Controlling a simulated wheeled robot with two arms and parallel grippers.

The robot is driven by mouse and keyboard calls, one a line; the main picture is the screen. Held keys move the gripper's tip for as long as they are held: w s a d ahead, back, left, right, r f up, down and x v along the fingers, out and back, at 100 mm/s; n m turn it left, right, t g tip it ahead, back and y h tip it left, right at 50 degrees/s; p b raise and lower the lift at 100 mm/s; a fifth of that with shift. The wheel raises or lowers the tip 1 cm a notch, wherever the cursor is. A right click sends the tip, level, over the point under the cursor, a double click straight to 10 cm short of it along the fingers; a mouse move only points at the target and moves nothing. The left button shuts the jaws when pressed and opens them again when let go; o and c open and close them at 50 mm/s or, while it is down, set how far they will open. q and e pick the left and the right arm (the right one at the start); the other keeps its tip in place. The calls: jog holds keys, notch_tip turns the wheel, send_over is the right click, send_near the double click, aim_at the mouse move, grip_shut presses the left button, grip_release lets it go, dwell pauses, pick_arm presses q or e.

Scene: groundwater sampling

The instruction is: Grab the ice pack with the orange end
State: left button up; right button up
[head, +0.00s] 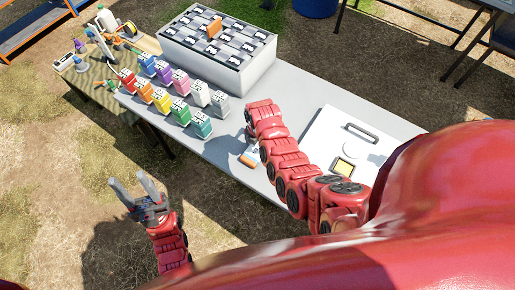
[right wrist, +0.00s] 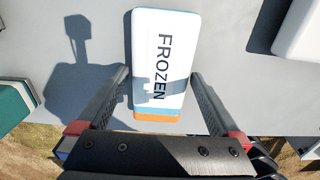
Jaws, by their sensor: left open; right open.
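The ice pack (right wrist: 160,62) is a white block with blue trim and the word FROZEN. Its orange end (right wrist: 158,115) faces my wrist in the right wrist view. In the head view the ice pack (head: 250,157) lies on the grey table, partly hidden by my right arm. My right gripper (right wrist: 158,75) is open, with one finger on each side of the ice pack's lower part and a visible gap on the right side. My left gripper (head: 148,188) is open and empty, out over the ground left of the table.
The grey table (head: 225,155) holds several coloured boxes (head: 180,110) at the left and a white cooler-like box with a checkered top (head: 215,60) at the back. A white lid with a handle (head: 340,140) lies to the right of my right arm.

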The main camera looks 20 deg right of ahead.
jog(key=shift+c, duration=0.3)
jog(key=c, duration=1.4)
jog(key=shift+r, duration=0.15)
